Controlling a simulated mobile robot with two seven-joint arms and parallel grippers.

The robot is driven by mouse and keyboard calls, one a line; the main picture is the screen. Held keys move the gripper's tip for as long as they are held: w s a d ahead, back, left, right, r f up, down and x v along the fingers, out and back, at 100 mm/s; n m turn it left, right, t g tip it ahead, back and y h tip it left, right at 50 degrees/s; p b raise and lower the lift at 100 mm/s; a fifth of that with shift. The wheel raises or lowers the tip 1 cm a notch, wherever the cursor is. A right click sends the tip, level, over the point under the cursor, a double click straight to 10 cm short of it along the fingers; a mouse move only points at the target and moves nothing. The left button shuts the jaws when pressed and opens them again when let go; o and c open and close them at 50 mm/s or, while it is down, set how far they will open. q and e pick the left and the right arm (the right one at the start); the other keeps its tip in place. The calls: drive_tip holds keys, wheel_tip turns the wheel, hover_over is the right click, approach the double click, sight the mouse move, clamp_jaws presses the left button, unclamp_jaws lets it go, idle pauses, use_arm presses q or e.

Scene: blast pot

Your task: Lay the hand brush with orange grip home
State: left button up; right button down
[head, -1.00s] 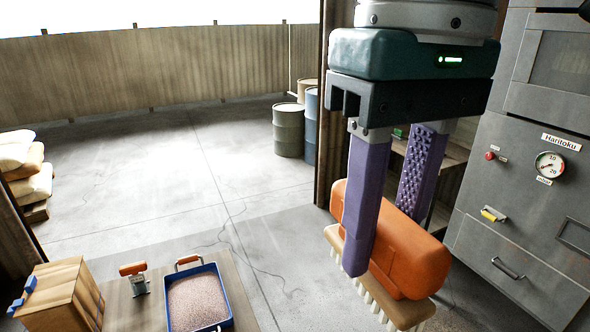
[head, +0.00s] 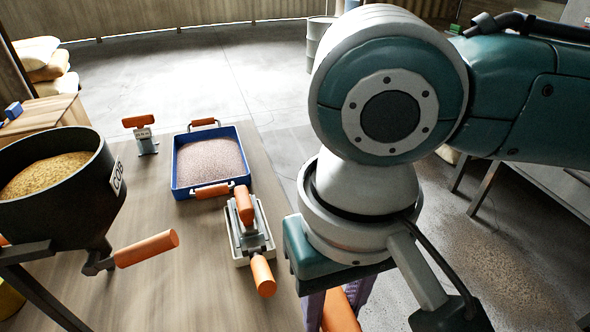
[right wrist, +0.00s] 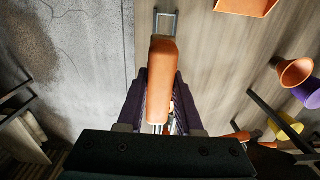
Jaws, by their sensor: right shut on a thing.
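The hand brush with orange grip (head: 341,314) shows only as a bit of orange at the bottom edge of the head view; its bristles are out of sight. My right gripper (head: 334,300) is shut on it, with purple fingers either side of the orange body. In the right wrist view the orange grip (right wrist: 160,80) lies lengthwise between the purple fingers of my right gripper (right wrist: 160,100). A small grey metal frame (right wrist: 165,14) shows beyond the grip's far end. My left gripper is not in view.
On the wooden table (head: 160,265) stand a blue tray (head: 182,190) of grains, a metal tool with orange handles in a pale tray (head: 239,259), and a small orange-topped stand (head: 147,143). A black hopper (head: 60,212) marked COB holds yellow grain at left.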

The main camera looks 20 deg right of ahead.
use_arm(q)
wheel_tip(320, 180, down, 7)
drive_tip(key=b, duration=0.5)
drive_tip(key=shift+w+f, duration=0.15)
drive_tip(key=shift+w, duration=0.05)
use_arm(e)
wheel_tip(320, 180, down, 10)
drive_tip(key=s+a, duration=0.1)
drive_tip(key=shift+a+f, duration=0.15)
drive_tip(key=shift+f, duration=0.1)
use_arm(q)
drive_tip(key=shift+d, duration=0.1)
use_arm(e)
drive_tip(key=shift+s, duration=0.1)
drive_tip(key=shift+f+b, duration=0.55)
drive_tip(key=shift+f, duration=1.7)
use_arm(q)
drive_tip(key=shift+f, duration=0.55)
use_arm(e)
drive_tip(key=shift+p, duration=0.4)
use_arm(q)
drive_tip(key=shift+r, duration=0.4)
